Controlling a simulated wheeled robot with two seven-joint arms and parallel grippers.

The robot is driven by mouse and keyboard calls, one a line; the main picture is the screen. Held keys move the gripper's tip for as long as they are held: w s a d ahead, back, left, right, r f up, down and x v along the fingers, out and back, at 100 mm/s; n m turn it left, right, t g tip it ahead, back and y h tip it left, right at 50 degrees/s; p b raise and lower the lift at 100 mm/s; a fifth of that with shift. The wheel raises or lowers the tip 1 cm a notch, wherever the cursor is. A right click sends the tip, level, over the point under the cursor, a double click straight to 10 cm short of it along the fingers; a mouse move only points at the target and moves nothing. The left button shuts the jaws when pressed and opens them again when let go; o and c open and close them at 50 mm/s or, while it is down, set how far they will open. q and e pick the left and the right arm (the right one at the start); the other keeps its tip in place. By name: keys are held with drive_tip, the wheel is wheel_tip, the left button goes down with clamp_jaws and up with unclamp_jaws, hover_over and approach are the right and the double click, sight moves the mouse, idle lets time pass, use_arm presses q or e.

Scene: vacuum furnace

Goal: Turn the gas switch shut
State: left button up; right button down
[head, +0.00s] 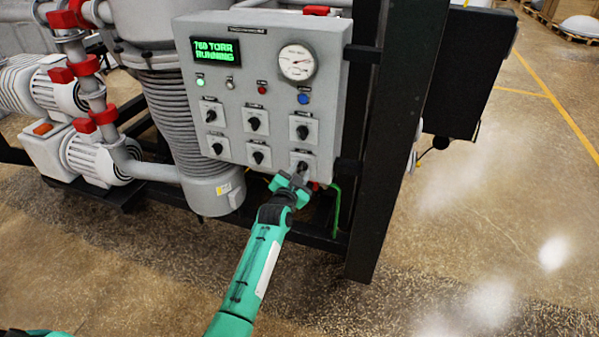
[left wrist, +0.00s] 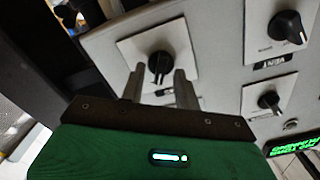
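The control panel (head: 262,100) carries several black rotary switches on white plates. The lower-right switch (head: 302,165) is the one in front of my left gripper (head: 297,180). In the left wrist view that switch's black knob (left wrist: 159,66) appears beyond and between the two fingertips of my left gripper (left wrist: 160,75). The fingers are apart, with a gap on each side of the knob; whether they reach around it is unclear. The knob's white pointer line shows. Its label is mostly hidden, so I cannot read which switch is marked gas. My right gripper is not in view.
A neighbouring switch (left wrist: 288,27) has a VENT label. The green display (head: 216,52) reads 760 TORR RUNNING, beside a round gauge (head: 297,62). A black post (head: 397,140) stands right of the panel. A green pipe (head: 337,208) runs below it. The floor at right is clear.

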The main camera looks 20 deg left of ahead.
use_arm(q)
clamp_jaws()
drive_tip(key=n, duration=0.5)
drive_tip(key=shift+a+n, duration=0.15)
drive_tip(key=shift+n, duration=0.15)
drive_tip(key=n, duration=0.6)
drive_tip(key=shift+a, duration=0.15)
drive_tip(key=shift+n, duration=0.3)
idle(0.3)
